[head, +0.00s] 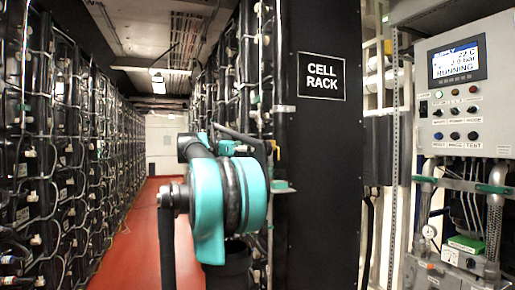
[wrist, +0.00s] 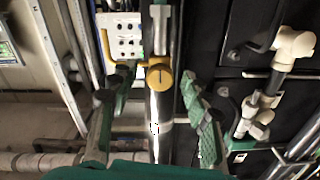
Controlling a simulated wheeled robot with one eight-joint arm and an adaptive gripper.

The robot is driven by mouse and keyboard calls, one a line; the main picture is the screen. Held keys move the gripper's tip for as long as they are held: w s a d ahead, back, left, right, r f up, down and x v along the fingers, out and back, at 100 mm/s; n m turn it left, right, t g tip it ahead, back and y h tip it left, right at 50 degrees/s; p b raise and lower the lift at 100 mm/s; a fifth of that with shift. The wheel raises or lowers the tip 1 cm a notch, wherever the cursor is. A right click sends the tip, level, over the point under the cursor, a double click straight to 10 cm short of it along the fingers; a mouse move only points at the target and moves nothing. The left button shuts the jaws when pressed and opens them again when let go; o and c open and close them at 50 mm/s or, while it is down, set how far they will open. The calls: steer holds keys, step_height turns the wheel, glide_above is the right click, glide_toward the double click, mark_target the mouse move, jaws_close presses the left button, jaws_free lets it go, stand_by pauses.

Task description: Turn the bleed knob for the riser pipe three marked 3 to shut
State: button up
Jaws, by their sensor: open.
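In the wrist view a round yellow knob (wrist: 159,77) with a short dark line on its face sits on a dark upright pipe (wrist: 161,110). A small pale mark shows on the pipe below the knob, too small to read. My gripper (wrist: 160,82) is open, its green and dark fingers on either side of the pipe and knob. I see no contact with the knob. The head view shows my teal arm in front of the racks, but my gripper and the knob do not show there.
In the wrist view white pipe fittings (wrist: 294,45) stand at the right and a white panel with black buttons (wrist: 124,42) is behind. In the head view are a black cell rack (head: 320,180), a control panel (head: 465,90) and a clear red aisle floor (head: 130,235).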

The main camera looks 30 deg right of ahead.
steer(key=v, duration=1.2)
steer(key=shift+f, duration=0.15)
